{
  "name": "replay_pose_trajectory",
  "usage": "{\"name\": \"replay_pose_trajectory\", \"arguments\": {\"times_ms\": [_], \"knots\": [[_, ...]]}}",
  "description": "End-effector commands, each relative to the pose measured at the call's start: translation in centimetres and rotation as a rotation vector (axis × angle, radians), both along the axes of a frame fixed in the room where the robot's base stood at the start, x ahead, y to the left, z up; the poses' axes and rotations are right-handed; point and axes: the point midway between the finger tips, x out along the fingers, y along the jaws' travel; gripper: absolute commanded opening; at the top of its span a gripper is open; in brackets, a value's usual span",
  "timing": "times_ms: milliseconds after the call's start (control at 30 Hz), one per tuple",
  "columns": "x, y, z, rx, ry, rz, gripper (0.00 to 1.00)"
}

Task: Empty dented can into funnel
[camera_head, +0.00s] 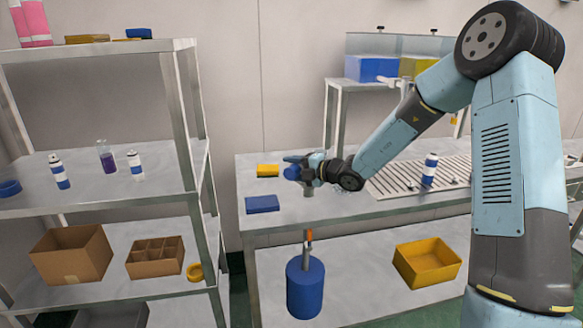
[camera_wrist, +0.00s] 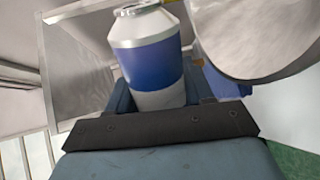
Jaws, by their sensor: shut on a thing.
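My gripper (camera_head: 305,171) is shut on a can (camera_wrist: 148,62) with a silver top and base and a blue band. In the wrist view the can lies between the fingers with its top pointing away from my palm. No clear dent shows on the visible side. A large grey metal rounded surface, probably the funnel (camera_wrist: 262,35), is close beside the can at the right. In the head view a small grey piece (camera_head: 308,191) shows just under my gripper, and I cannot make out its shape. My gripper mostly hides the can there.
Below are a blue drum (camera_head: 305,290) and a yellow bin (camera_head: 427,263). A shelf (camera_head: 100,195) with cans and boxes stands left.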

Motion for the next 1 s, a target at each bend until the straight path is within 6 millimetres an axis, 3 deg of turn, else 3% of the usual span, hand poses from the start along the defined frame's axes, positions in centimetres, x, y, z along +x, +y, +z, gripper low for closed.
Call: {"name": "replay_pose_trajectory", "arguments": {"times_ms": [1000], "knots": [[2.1, -1.1, 4.3, 0.338, 0.607, 0.0, 0.16]]}}
